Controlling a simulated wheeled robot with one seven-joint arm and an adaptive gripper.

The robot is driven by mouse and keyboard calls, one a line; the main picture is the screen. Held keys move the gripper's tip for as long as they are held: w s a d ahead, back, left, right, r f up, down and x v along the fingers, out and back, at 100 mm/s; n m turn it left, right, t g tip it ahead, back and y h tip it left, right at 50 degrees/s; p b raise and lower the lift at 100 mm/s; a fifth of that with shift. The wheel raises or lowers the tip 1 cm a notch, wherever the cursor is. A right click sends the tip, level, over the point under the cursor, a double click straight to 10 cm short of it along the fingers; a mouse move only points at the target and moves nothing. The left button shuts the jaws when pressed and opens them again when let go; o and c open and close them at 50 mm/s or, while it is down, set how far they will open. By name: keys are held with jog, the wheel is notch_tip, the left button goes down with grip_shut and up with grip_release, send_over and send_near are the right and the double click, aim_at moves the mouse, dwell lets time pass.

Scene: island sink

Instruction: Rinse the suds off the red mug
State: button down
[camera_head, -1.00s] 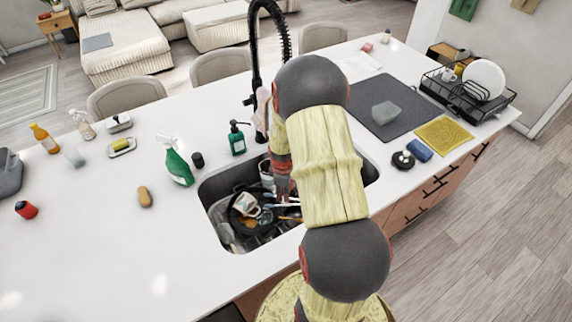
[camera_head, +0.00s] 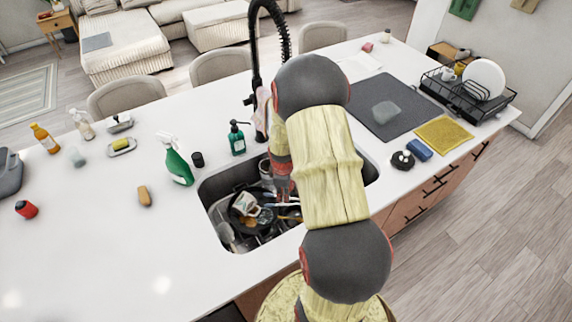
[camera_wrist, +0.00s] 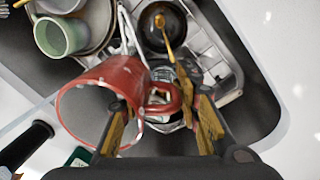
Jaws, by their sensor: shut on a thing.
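The red mug (camera_wrist: 100,98) is in the wrist view, tilted with its open mouth facing left. My gripper (camera_wrist: 162,104) is shut on it around the handle side, and holds it over the sink. A few pale marks show on the mug, but I cannot tell whether they are suds. In the head view my arm covers most of my gripper and I cannot make out the mug. The sink (camera_head: 209,205) holds dishes below. The black faucet (camera_head: 256,75) rises behind it; I cannot see any running water.
In the sink are a dark pan (camera_head: 240,219), a white mug (camera_head: 246,203), a green cup (camera_wrist: 62,36) and utensils. A green spray bottle (camera_head: 178,165) and a soap bottle (camera_head: 236,139) stand close by. The counter's left front is clear. A dish rack (camera_head: 505,98) is at the right.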

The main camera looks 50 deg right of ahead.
dwell(0.4)
jog(key=s+a+r+p, duration=0.3)
jog(key=a+r, duration=0.1)
dwell(0.6)
dwell(0.8)
